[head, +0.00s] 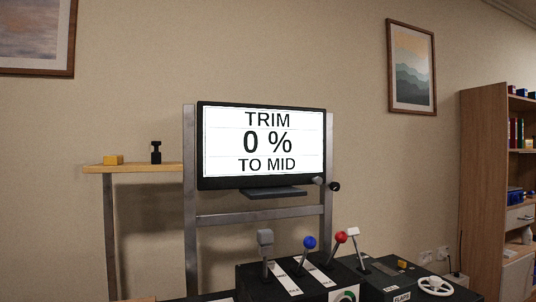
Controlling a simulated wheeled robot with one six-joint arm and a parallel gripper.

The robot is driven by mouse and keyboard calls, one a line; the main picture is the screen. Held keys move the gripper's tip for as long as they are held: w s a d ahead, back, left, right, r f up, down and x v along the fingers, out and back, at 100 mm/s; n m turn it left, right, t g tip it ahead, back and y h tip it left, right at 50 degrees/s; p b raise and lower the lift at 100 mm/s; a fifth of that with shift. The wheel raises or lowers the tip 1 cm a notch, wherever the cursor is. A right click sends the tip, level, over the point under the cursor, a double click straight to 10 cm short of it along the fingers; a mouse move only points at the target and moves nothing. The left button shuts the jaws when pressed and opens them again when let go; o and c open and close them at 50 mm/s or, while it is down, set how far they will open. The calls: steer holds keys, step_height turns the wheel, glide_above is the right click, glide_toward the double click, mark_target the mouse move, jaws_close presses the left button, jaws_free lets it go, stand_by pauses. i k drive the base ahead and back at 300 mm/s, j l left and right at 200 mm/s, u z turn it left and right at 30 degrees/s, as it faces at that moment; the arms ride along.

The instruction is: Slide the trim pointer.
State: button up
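The screen (264,142) reads "TRIM 0 % TO MID". Below it a dark console (262,286) shows at the bottom of the view, cut off by the lower edge. I cannot pick out the trim pointer for sure. A small yellow piece (402,264) sits on the console's right part, near a label that seems to read "FLAPS". A white spoked wheel (435,286) lies right of that label. My gripper is not in view.
Several levers stand on the console: a grey one (265,240), a blue-knobbed one (309,243), a red-knobbed one (340,238) and a white-topped one (353,232). A wooden shelf (135,168) is at left. A bookcase (485,190) stands at right.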

mark_target(401, 263)
steer(key=l+u, duration=0.3)
steer(key=l, duration=0.15)
steer(key=l+u, duration=0.25)
steer(key=l, duration=0.2)
steer(key=k+l+u, duration=0.15)
steer(key=l+u, duration=0.15)
steer(key=l, duration=0.15)
steer(key=k+l+u, duration=0.15)
steer(key=l+u, duration=0.15)
steer(key=l, duration=0.1)
